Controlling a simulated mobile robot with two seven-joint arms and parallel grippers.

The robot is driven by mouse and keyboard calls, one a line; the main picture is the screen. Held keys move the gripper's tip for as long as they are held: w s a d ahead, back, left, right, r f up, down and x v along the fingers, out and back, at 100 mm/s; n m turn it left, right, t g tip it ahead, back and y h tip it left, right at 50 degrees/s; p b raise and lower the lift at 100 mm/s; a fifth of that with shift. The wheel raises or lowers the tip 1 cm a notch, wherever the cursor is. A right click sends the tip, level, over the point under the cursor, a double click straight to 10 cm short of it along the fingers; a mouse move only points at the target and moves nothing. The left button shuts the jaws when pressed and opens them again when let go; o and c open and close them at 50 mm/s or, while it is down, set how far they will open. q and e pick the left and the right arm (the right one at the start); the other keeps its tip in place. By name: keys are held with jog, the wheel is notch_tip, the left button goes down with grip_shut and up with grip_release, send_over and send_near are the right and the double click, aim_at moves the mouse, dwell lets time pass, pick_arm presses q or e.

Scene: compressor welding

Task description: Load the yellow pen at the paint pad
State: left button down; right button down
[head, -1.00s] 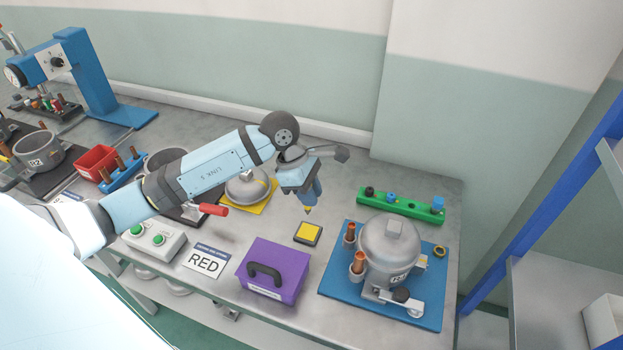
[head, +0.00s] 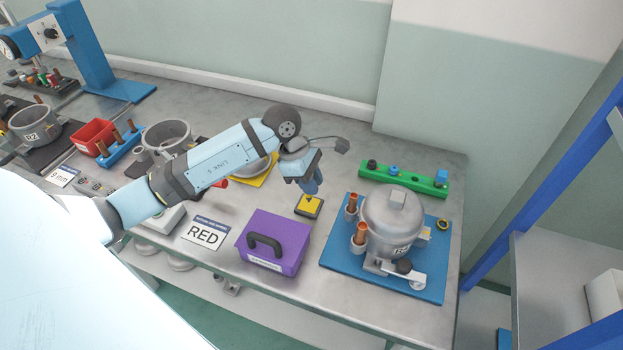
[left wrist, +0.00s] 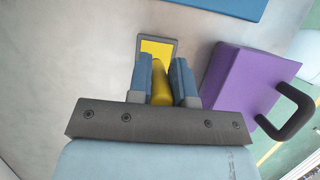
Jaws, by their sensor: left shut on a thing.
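My left gripper (head: 310,189) is low over the yellow paint pad (head: 308,206), which has a dark frame and lies flat on the bench. In the left wrist view, the left gripper's two blue fingers (left wrist: 162,85) are shut on the yellow pen (left wrist: 161,82). The paint pad (left wrist: 157,47) shows there just beyond the pen. In the head view the pen is mostly hidden by the fingers, with its dark tip at the pad. I cannot tell for sure whether the tip touches the pad. My right gripper is not in view.
A purple box (head: 284,238) with a black handle stands just in front of the pad. A blue plate (head: 340,265) with a grey compressor (head: 392,217) is to the right. A green rack (head: 405,178) lies behind it. A RED sign (head: 205,233) lies to the left.

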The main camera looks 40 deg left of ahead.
pick_arm(q)
jog(key=shift+f+b, duration=0.45)
dwell(0.9)
jog(key=shift+f, duration=0.1)
dwell(1.5)
jog(key=shift+r+p, duration=1.4)
jog(key=shift+r, duration=2.2)
